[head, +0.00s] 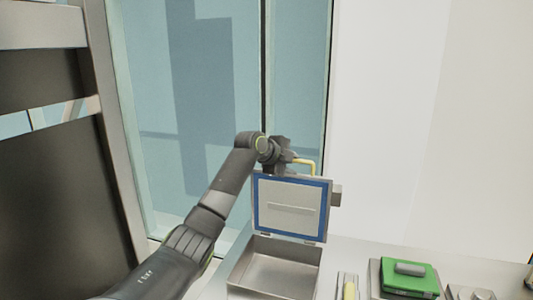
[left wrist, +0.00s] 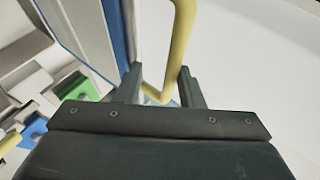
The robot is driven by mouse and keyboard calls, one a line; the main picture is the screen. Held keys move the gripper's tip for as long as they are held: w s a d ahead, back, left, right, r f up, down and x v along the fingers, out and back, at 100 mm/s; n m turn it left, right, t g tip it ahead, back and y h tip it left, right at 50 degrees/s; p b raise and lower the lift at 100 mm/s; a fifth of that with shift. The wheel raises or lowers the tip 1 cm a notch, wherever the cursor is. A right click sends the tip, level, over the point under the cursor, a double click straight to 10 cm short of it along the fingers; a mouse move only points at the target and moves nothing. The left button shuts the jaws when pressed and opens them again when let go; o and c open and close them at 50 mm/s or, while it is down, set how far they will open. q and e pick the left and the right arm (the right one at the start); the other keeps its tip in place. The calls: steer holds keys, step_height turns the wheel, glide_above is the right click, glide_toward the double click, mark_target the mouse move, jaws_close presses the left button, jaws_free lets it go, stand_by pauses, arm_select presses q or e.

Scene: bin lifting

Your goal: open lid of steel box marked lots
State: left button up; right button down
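The steel box (head: 272,268) stands on the counter in the head view, and its inside shows. Its lid (head: 290,207) stands up, about upright, on the hinges, with a blue border around a pale inner panel. A yellow handle (head: 307,163) shows at the lid's top edge. My left gripper (head: 288,158) is behind the lid's top by the handle. In the left wrist view, the fingers of my left gripper (left wrist: 161,88) are apart, with the yellow handle (left wrist: 178,50) between them and gaps beside it. No "lots" marking is readable. My right gripper is not in view.
Right of the box on the counter are a narrow tray with a yellow item (head: 349,290), a green case (head: 408,279) with a grey handle, and a metal item (head: 470,294). A glass panel stands behind the left arm. A white wall is at right.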

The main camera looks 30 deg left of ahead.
arm_select(q)
steer(key=b+v, duration=0.4)
steer(key=v, duration=1.1)
steer(key=shift+w, duration=0.2)
steer(key=shift+a+r, duration=0.1)
